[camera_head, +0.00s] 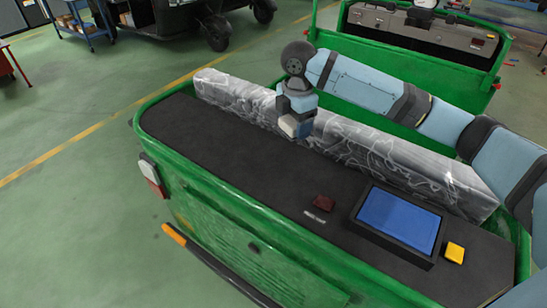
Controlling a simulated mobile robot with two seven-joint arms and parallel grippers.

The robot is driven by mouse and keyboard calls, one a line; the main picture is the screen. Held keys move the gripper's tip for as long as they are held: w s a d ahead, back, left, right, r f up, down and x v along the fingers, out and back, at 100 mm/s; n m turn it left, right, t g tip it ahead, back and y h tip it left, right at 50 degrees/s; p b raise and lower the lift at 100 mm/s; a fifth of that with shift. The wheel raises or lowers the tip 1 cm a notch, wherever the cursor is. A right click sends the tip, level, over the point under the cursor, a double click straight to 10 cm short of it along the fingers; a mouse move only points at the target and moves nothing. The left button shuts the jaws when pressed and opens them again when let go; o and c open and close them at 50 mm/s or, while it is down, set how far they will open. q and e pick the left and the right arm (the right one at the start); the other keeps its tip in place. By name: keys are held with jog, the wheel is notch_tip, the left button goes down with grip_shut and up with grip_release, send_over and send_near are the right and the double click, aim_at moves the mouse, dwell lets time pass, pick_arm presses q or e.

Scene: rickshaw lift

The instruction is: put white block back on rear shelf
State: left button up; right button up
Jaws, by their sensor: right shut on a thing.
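My right gripper (296,122) reaches in from the right and hangs just above the far side of the black rear shelf (215,155), close to the grey marbled backrest. It is shut on a small pale thing at its fingertips, seemingly the white block; the fingers hide most of it, so its shape is unclear. The shelf is the flat black top at the back of the green vehicle. My left gripper is not in view.
A blue-bottomed black tray (398,222) and a yellow block (454,252) are to the right. The grey marbled backrest (400,165) borders the shelf. The shelf's left part is clear.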

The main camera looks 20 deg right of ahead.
aim_at(292, 173)
notch_tip(292, 173, down, 16)
jog(key=shift+r+p, duration=0.15)
jog(key=shift+p, duration=0.5)
jog(key=o, duration=1)
jog(key=shift+c, duration=0.2)
notch_tip(292, 173, up, 12)
jog(key=shift+r+b, duration=0.1)
jog(key=shift+b, duration=0.45)
